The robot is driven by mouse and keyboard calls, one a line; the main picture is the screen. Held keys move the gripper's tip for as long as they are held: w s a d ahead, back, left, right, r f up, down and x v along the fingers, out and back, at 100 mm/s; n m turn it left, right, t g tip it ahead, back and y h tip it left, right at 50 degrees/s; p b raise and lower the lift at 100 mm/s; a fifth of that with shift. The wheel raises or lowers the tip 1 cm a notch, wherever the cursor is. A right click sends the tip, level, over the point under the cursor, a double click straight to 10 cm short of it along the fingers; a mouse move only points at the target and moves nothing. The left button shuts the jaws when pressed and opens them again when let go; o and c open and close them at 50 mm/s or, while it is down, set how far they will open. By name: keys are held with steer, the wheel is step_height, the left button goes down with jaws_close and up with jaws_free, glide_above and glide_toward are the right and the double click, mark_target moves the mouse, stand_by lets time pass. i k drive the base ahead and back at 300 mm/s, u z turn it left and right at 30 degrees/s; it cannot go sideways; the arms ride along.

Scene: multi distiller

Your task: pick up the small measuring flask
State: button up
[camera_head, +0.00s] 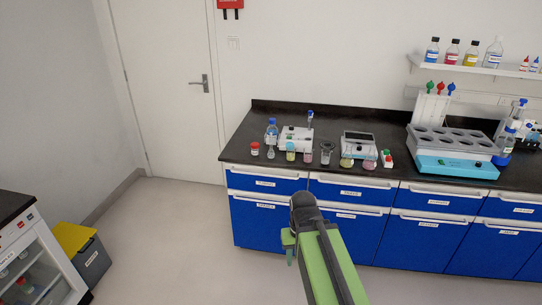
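A small clear flask (271,153) stands upright near the front left of the black bench top, and looks like the small measuring flask. It is too small in the picture to be sure. It is between a red-capped jar (255,149) and a flask with yellow-green liquid (291,151). My green and dark arm reaches up from the bottom of the picture.
Beakers and flasks line the bench's front, including a yellow flask (347,159) and a pink flask (370,162). A blue-capped bottle (271,131) and a white device (295,138) stand behind. A blue water bath (452,165) is right. The floor (180,245) is clear left of my arm.

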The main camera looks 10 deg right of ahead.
mark_target(270, 154)
steer(key=u, duration=0.55)
steer(key=i, duration=0.85)
steer(key=u, duration=0.85)
steer(key=i, duration=1.3)
steer(key=z, duration=0.5)
steer(key=i, duration=1.3)
steer(key=z, duration=0.9)
